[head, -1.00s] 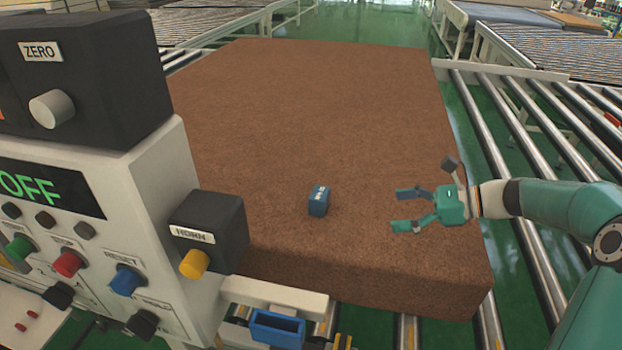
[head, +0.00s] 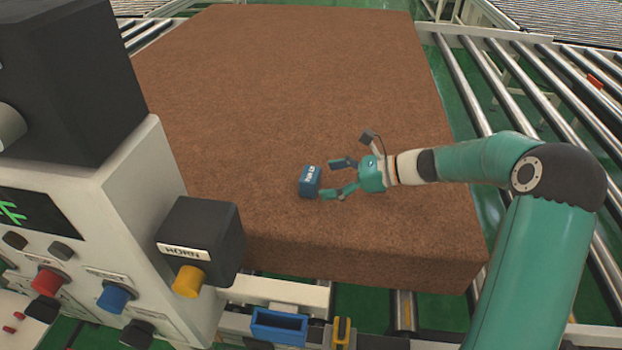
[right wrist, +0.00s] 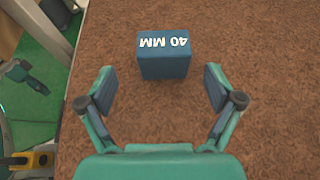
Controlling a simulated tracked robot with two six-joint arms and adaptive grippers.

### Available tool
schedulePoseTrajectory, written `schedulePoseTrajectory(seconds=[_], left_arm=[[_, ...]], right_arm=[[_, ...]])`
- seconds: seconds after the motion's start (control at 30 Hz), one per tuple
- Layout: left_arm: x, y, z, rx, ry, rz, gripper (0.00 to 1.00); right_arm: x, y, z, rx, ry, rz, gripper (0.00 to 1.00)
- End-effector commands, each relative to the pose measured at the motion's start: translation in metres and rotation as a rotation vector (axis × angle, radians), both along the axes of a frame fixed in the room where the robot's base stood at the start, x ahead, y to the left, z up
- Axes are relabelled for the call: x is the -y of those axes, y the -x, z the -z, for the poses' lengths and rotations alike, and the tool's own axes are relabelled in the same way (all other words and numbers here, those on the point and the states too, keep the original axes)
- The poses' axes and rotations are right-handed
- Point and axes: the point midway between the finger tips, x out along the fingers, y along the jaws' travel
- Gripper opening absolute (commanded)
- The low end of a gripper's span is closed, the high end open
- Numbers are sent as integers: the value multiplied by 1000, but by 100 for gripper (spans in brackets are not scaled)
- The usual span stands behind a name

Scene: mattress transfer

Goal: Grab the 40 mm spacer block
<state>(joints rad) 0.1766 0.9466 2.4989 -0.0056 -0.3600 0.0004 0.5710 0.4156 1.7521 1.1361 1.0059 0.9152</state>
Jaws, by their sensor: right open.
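The blue spacer block (head: 311,182), marked "40 MM", sits on the brown mattress (head: 300,80) near its front part. My right gripper (head: 335,178) is open just to the right of the block, its fingers pointing at it. In the right wrist view the block (right wrist: 163,62) lies ahead of the fingertips, roughly centred between the two open fingers (right wrist: 160,86), with nothing held.
A control panel with a black horn box (head: 200,238) and yellow button stands at the left. A blue open holder (head: 279,326) sits below the mattress's front edge. Roller conveyors (head: 540,110) run along the right. The mattress top is otherwise clear.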

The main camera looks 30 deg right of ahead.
Motion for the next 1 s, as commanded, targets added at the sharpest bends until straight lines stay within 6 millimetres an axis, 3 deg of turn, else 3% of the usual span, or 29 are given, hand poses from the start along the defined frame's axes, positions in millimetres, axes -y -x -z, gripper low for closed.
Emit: schedulePoseTrajectory(seconds=[0.43,0.77,1.0], left_arm=[[0,0,-15,0,0,0,40],[0,0,-15,0,0,0,40],[0,0,-15,0,0,0,40]], right_arm=[[-30,-33,16,-1,-2,-1,92],[-34,-38,20,1,1,1,92],[-34,-38,20,1,1,0,52]])
